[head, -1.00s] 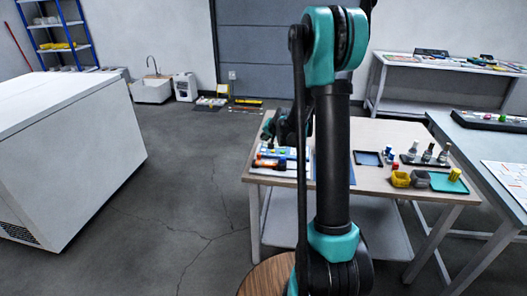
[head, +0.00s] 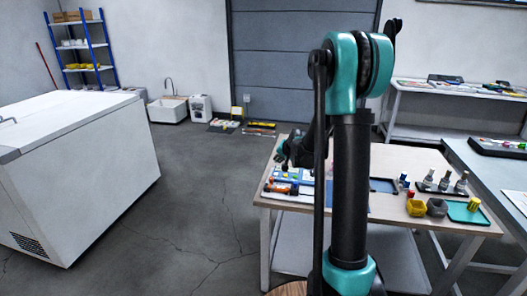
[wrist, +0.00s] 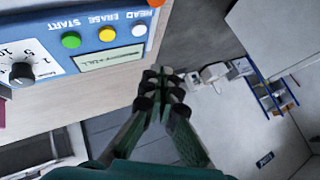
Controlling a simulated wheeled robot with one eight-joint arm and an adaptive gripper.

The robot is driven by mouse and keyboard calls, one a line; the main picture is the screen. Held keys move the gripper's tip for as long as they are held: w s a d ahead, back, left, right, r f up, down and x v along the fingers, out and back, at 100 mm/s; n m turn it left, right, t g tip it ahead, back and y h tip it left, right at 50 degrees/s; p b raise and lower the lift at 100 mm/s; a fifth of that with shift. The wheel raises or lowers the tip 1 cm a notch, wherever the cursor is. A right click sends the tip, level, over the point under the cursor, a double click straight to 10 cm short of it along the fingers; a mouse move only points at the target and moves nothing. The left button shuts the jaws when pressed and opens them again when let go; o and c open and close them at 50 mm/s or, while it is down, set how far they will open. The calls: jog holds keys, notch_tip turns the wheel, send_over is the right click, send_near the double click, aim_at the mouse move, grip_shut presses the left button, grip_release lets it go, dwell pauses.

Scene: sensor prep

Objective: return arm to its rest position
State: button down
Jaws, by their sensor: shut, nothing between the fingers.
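My gripper (wrist: 165,88) is shut and empty in the wrist view, its fingertips together in front of the distant floor and wall. In the head view my gripper (head: 283,152) shows small at the left edge of the wooden work table (head: 385,160), above it and mostly dark. My teal and black arm stands upright in front of the table and hides part of its middle.
A blue-framed device panel (wrist: 85,40) with buttons and a dial is close beside my gripper in the wrist view. Cups (head: 417,207), a teal tray (head: 467,213) and small bottles stand at the table's right. A white chest (head: 85,165) stands left; floor between is clear.

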jog(key=s+d+f+n+g+h, duration=0.1)
jog(key=s+d+f+n+g, duration=0.1)
jog(key=s, duration=1.7)
jog(key=s+d+f+n+g+h, duration=0.1)
jog(key=s+f+n+g, duration=0.1)
jog(key=s, duration=1.8)
jog(key=shift+s+d+n+h, duration=0.3)
jog(key=shift+d+n+h, duration=0.1)
jog(key=shift+n, duration=0.2)
